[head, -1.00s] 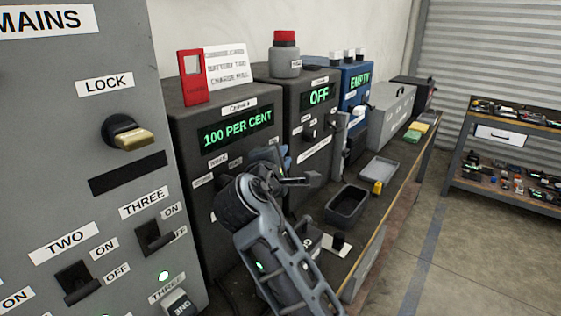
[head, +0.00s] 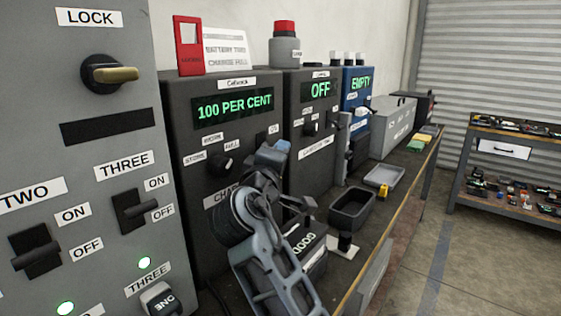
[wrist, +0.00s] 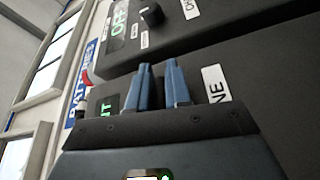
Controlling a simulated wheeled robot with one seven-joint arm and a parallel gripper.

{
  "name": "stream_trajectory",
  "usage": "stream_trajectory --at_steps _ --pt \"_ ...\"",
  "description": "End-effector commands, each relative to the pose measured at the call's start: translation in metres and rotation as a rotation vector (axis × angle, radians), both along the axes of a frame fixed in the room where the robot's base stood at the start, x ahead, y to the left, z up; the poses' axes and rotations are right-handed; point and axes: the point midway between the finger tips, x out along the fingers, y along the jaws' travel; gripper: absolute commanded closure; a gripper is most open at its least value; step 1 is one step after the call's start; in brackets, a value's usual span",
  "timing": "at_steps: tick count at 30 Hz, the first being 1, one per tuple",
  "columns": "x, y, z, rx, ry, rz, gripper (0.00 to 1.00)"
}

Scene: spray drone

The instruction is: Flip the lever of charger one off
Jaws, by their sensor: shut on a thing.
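Charger one (head: 185,110) is the dark grey box whose green display (head: 234,107) reads 100 PER CENT. A round black knob (head: 221,164) with small labels sits below it. My gripper (head: 272,155) is at the right part of this charger's front. In the wrist view its two blue fingers (wrist: 158,88) point at the charger's dark face, beside a label ending in NE (wrist: 216,84), with a narrow gap between them. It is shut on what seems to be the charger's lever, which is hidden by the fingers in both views.
A grey mains panel (head: 100,130) with several switches stands close on the left. A second charger (head: 310,160) reading OFF and a blue one (head: 358,80) reading EMPTY stand to the right. A block marked GOOD (head: 307,246) and a black tray (head: 352,208) lie on the bench.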

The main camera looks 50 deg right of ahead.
Motion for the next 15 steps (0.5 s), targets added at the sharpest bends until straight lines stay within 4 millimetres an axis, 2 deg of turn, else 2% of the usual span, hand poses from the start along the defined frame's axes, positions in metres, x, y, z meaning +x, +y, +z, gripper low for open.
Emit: stream_trajectory --at_steps 1,12,13,15 --pt "0.0004 0.0001 -0.0048 0.004 0.003 0.000 1.00" --pt "0.0008 0.0003 -0.0049 0.005 0.002 0.001 1.00" --pt "0.0009 0.0002 -0.0050 0.005 0.002 0.001 0.79" --pt "0.0009 0.0002 -0.0046 0.005 0.002 0.001 0.72"
